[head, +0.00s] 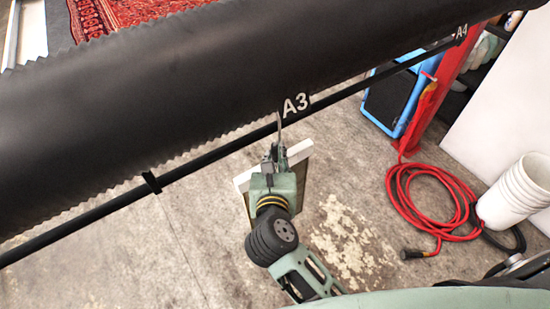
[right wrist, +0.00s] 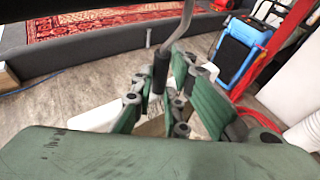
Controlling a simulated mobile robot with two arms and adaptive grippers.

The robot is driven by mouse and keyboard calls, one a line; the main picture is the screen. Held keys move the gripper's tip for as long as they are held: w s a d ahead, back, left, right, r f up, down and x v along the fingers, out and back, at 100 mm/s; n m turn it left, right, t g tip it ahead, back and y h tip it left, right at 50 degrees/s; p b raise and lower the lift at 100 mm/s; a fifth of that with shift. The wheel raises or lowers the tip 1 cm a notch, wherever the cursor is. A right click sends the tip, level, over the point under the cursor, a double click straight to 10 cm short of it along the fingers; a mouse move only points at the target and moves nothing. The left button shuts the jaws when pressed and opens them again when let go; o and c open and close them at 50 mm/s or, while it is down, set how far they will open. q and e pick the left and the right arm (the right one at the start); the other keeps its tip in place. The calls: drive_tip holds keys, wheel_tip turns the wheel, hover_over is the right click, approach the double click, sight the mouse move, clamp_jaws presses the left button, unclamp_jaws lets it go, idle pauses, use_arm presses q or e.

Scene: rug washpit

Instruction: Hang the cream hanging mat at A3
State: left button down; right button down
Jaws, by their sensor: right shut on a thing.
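My right gripper (head: 278,155) is shut on the dark grip of a metal hook (right wrist: 161,68), just below the black rail (head: 215,145). The hook (head: 280,122) rises to the rail by the white A3 label (head: 296,104). I cannot tell whether it bears on the rail. The cream hanging mat (head: 300,150) is below the hook, mostly hidden behind my gripper and wrist. A pale part of it shows in the right wrist view (right wrist: 92,118). My left gripper is not in view.
A large dark cylinder (head: 180,85) runs above the rail. The A4 label (head: 461,32) is by a red post (head: 440,85). A coiled red hose (head: 425,205) and white buckets (head: 515,195) are on the floor at right. A patterned red rug (head: 125,14) lies beyond.

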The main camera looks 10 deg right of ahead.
drive_tip(key=shift+f, duration=0.1)
drive_tip(key=shift+f+b, duration=1.7)
drive_tip(key=shift+f, duration=0.25)
